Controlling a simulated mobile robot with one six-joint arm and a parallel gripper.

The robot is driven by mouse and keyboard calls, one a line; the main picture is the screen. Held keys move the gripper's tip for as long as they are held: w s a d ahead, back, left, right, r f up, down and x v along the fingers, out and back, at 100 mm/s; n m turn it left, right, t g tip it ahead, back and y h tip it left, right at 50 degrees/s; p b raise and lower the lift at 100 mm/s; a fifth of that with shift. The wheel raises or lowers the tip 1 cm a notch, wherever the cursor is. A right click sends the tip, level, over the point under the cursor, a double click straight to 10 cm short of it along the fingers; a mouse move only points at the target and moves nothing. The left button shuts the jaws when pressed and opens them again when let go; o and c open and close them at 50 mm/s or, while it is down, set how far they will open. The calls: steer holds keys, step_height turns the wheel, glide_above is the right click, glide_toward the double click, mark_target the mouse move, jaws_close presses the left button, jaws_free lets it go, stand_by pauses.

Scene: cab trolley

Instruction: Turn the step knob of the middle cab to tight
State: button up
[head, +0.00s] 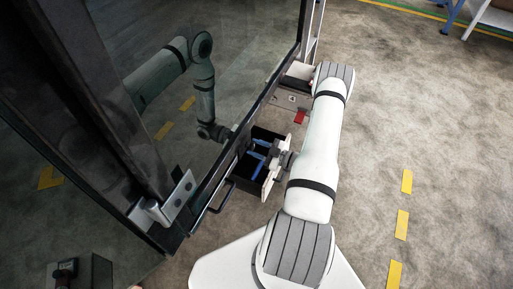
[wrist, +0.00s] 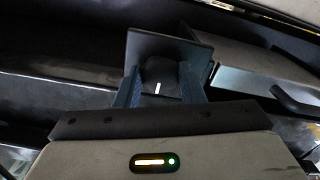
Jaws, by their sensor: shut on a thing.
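The step knob (wrist: 160,70) is dark and rounded, with a short white mark that runs up and down in the wrist view. It sits in front of a dark upright plate (wrist: 145,46). My gripper (wrist: 158,84) has its blue fingers on both sides of the knob, shut on it. In the head view my gripper (head: 257,156) reaches left into a dark recess low beside the cab's glass (head: 130,100), and the knob cannot be made out there. No loose or tight lettering is readable in either view.
A black handle (head: 221,196) lies close to the left of my gripper. A pale box with a red part (head: 300,118) stands beyond it. A metal bracket (head: 172,203) sits on the cab frame. Open grey floor (head: 400,110) lies to the right.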

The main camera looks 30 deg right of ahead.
steer(key=o, duration=1)
steer(key=v, duration=0.7)
steer(key=shift+s+d, duration=0.25)
steer(key=shift+s, duration=0.1)
